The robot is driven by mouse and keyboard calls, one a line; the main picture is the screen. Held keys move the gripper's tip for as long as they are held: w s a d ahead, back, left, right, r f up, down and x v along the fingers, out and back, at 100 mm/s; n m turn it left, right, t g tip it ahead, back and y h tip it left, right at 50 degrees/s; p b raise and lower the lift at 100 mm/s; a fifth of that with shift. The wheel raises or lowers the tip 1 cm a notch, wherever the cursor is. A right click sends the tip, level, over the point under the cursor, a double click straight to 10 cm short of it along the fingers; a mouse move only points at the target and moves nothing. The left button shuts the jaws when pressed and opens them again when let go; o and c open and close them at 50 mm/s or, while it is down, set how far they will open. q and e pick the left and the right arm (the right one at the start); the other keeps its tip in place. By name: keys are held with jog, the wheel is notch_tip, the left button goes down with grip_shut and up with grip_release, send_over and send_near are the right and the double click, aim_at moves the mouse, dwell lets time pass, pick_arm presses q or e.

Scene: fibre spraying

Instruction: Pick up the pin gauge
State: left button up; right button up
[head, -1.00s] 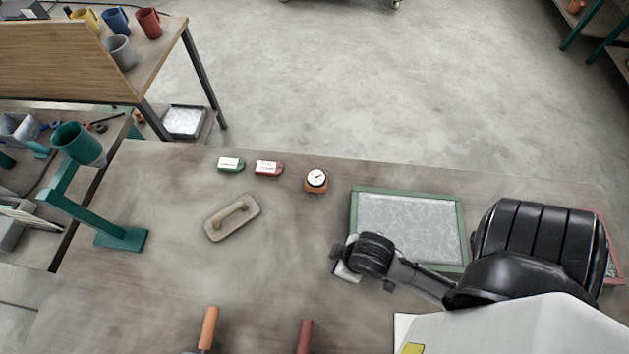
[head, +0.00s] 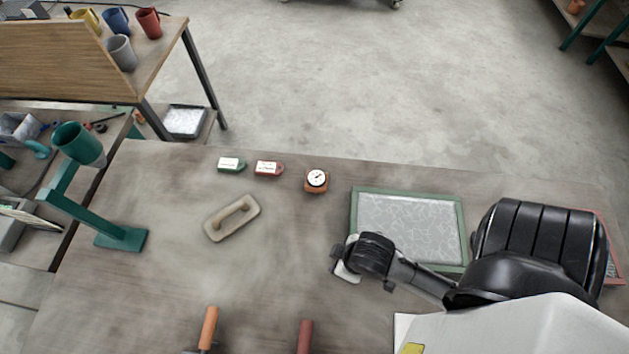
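A small orange gauge with a round white dial (head: 316,180) stands near the back edge of the workbench; it looks like the pin gauge. My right gripper (head: 343,263) hangs over the bench in front of the gauge and slightly to its right, apart from it, by the left edge of the green-framed panel. A pale part shows at the gripper's end; I cannot tell if its fingers are open or shut. My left gripper is not in view.
Green (head: 230,165) and red (head: 268,168) labelled tags lie left of the gauge. A float (head: 232,218), a green-framed panel (head: 461,215), a green cup stand (head: 122,238) and orange (head: 209,328) and dark red (head: 304,336) handles are around. The bench centre is clear.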

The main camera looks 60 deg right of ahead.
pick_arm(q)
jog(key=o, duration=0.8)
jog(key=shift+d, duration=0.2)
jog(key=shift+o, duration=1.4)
